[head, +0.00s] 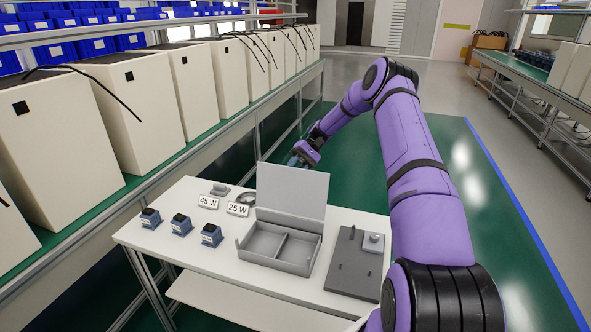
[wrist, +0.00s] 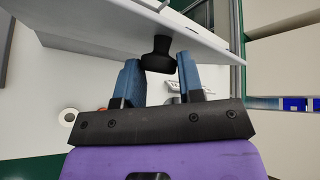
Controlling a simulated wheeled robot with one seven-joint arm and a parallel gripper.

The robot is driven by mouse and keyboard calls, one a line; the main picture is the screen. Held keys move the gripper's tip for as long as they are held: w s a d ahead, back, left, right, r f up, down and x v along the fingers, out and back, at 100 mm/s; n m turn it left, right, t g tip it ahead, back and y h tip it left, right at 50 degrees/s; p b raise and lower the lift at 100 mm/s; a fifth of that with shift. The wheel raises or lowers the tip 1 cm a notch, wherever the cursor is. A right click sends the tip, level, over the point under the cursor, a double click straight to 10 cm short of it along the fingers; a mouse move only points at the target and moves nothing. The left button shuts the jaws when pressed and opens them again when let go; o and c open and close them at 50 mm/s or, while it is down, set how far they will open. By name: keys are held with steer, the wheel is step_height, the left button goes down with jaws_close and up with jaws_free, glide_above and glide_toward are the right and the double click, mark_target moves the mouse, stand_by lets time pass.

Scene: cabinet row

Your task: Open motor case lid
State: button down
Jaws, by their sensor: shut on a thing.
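The grey motor case (head: 272,261) stands on the white table in the head view, with two empty compartments showing. Its flat grey lid (head: 292,190) stands upright along the far side of the case. My gripper (head: 298,158) is at the far side of the lid, near its upper edge, and its fingertips are partly hidden there. In the wrist view my gripper (wrist: 158,66) has its blue fingers on either side of a black knob (wrist: 158,53) on the lid (wrist: 203,38), and is shut on it.
The white table (head: 222,276) also carries several small blue-grey motors (head: 181,224), a 45 W label (head: 208,203), a 25 W label (head: 238,209) and a grey plate (head: 352,275) right of the case. Cream cabinets (head: 135,108) line the bench at left.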

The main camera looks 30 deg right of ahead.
steer(key=shift+s+d+f, duration=0.15)
steer(key=shift+s+f, duration=0.2)
steer(key=shift+f, duration=0.15)
steer(key=c, duration=0.8)
jaws_free()
steer(key=shift+o, duration=0.2)
steer(key=shift+w+r, duration=0.1)
steer(key=shift+r, duration=0.05)
steer(key=shift+w+r, duration=0.1)
steer(key=shift+r, duration=0.05)
steer(key=v, duration=1)
steer(key=shift+d, duration=0.35)
steer(key=shift+r, duration=0.1)
